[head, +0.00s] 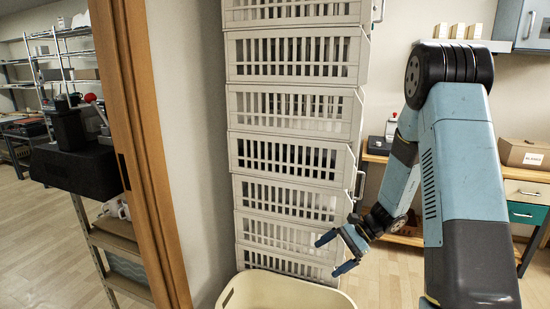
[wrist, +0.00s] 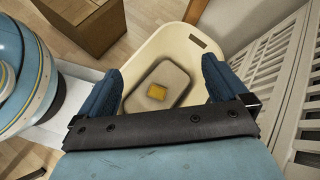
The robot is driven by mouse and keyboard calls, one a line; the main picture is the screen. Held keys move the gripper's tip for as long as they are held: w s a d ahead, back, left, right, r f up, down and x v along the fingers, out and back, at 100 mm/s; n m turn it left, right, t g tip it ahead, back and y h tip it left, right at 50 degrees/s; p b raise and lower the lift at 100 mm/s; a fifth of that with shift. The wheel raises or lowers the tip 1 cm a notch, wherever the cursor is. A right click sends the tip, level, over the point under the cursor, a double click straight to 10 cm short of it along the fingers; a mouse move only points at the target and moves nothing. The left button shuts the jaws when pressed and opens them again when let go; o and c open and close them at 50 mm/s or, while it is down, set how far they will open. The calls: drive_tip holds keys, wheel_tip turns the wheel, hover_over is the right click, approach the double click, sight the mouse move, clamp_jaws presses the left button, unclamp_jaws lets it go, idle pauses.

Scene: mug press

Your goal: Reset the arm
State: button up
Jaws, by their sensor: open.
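My light-blue arm comes in from the right in the head view and reaches down toward the middle. My gripper (head: 335,254) is open, its two blue fingers spread apart, in front of the lower crates and above a cream bin. In the wrist view my gripper (wrist: 161,66) also shows open, with nothing between its fingers. The cream bin (head: 290,292) lies beneath it; it also shows in the wrist view (wrist: 188,45). A grey rounded piece with a yellow square (wrist: 157,91) shows inside the bin, between the fingers in the picture.
A tall stack of white slatted crates (head: 290,110) stands directly behind the gripper. A wooden door frame (head: 140,150) and a shelf with a black machine (head: 75,160) are at left. A workbench with a cardboard box (head: 524,153) is behind the arm. A brown box (wrist: 85,22) stands beside the bin.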

drive_tip(key=s+d+r+n+t+h, duration=0.2)
drive_tip(key=s+r+n+h, duration=0.1)
drive_tip(key=s+r, duration=0.4)
drive_tip(key=s+d+r+n+t+h, duration=0.2)
drive_tip(key=s+r, duration=0.6)
drive_tip(key=r, duration=0.5)
drive_tip(key=s+d+r+n+t+h, duration=0.2)
drive_tip(key=s+r+n+h, duration=0.3)
drive_tip(key=s+r, duration=0.3)
drive_tip(key=shift+d+r+n+t+h, duration=0.4)
drive_tip(key=shift+r+n+t, duration=0.4)
drive_tip(key=shift+r+n, duration=0.15)
drive_tip(key=shift+a, duration=0.1)
